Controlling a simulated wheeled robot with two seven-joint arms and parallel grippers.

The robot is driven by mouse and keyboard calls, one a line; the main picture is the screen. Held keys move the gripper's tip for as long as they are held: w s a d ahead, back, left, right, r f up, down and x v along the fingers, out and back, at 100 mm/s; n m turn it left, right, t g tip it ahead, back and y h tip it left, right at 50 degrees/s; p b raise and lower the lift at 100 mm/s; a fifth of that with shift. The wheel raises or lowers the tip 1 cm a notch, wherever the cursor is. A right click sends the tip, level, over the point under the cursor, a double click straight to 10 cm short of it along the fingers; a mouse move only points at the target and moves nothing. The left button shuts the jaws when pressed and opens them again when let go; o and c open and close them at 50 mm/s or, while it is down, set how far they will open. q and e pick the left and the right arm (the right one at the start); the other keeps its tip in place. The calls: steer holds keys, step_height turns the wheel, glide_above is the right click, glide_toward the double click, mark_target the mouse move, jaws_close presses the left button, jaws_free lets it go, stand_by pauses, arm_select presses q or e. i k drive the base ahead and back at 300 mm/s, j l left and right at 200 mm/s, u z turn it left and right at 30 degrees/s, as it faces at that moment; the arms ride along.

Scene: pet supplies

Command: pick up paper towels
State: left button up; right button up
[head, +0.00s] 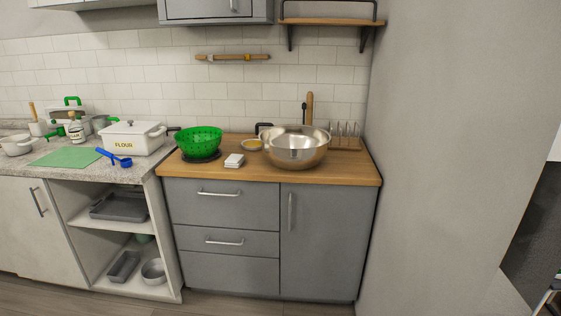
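A small white stack (234,160) lies on the wooden counter, between the green colander and the metal bowls. It looks like folded paper towels or napkins, but it is too small to be sure. No paper towel roll shows in the head view. Neither of my grippers is in view.
A green colander (198,143) stands left of the stack, and metal bowls (298,150) stand right of it. A small dish (252,144) is behind it. The wooden counter (215,176) is clear in front. A grey wall (450,150) bounds the right side.

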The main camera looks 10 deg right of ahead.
mark_target(234, 160)
steer(key=u, duration=0.25)
steer(key=i+l+u, duration=0.15)
steer(key=u, duration=0.2)
steer(key=i+l+u, duration=0.2)
steer(key=u, duration=0.2)
steer(key=i+l+u, duration=0.15)
steer(key=u, duration=0.2)
